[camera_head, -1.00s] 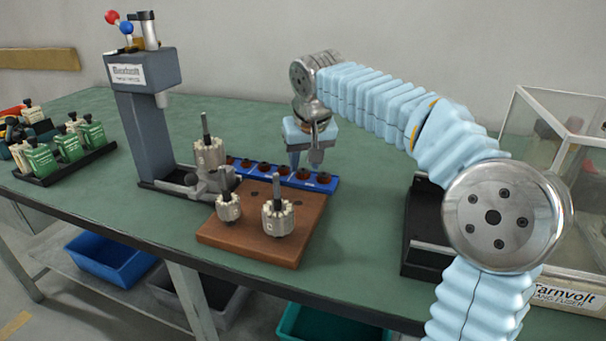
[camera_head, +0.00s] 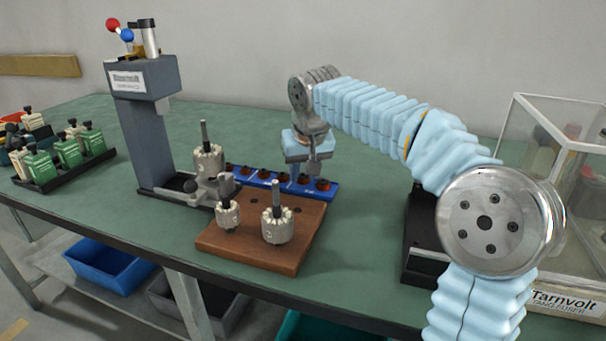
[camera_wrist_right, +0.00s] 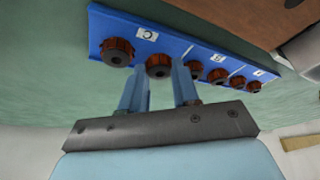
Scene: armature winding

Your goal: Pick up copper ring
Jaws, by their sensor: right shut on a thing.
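A blue tray (camera_head: 331,191) holds a row of copper rings with dark centres on the bench; it also shows in the right wrist view (camera_wrist_right: 195,46). My right gripper (camera_head: 303,176) is low over the tray's right part. In the right wrist view, its two blue fingers (camera_wrist_right: 160,76) stand on either side of one copper ring (camera_wrist_right: 158,65), second from the left. The gripper is shut on this ring, which still sits at the tray. Another ring (camera_wrist_right: 117,52) is beside it at the tray's end. My left gripper is not in view.
A brown wooden block (camera_head: 255,255) with two armatures stands in front of the tray. A grey press (camera_head: 145,130) with another armature is to the left. A clear case (camera_head: 545,130) stands at the right. Green bench top is free behind the tray.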

